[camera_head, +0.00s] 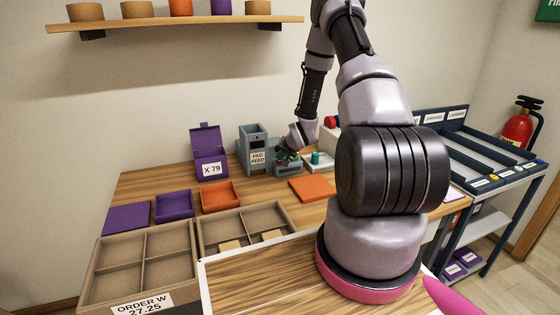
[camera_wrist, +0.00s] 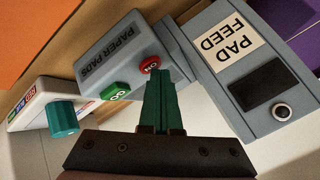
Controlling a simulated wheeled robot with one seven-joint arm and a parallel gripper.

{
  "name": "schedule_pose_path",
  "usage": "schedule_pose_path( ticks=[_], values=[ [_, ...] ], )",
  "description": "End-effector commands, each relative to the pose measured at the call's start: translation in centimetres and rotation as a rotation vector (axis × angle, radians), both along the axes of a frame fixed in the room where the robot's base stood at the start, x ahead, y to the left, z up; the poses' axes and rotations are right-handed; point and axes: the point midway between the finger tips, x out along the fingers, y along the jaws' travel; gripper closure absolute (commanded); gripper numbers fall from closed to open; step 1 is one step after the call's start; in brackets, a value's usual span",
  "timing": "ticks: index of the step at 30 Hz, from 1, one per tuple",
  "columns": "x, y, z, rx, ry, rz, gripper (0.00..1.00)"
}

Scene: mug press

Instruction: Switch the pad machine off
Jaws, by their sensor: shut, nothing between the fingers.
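The pad machine shows in the wrist view as a grey box labelled PAPER PADS (camera_wrist: 110,48) with a red button (camera_wrist: 150,64) and a green button (camera_wrist: 115,91). Beside it stands a grey PAD FEED tower (camera_wrist: 232,60) with a dark window and a round black knob (camera_wrist: 282,111). In the head view the tower (camera_head: 254,146) stands at the table's back. My gripper (camera_wrist: 160,72) is shut and empty, its green fingertips right at the red button; I cannot tell whether they touch it. In the head view my gripper (camera_head: 284,158) is small and partly hides the machine.
A white box with a teal knob (camera_wrist: 62,118) is close beside the machine; the knob also shows in the head view (camera_head: 316,157). An orange mat (camera_head: 311,189) lies in front. A purple bin (camera_head: 209,155) stands left of the tower. Trays fill the front left.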

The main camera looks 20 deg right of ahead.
Motion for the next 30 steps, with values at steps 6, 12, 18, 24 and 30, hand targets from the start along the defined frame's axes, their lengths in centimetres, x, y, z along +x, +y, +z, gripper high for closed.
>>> schedule_pose_path(
  ticks=[6,12,18,24,30],
  values=[
    [0.0,0.0,0.3,0.000,0.000,0.000,1.00],
    [0.0,0.0,1.4,-0.001,-0.002,-0.001,1.00],
    [-0.1,0.0,1.9,0.001,0.001,-0.001,1.00],
    [0.0,0.0,1.9,0.000,0.001,0.000,1.00],
    [0.0,0.0,3.5,0.000,-0.002,-0.001,1.00]
  ],
)
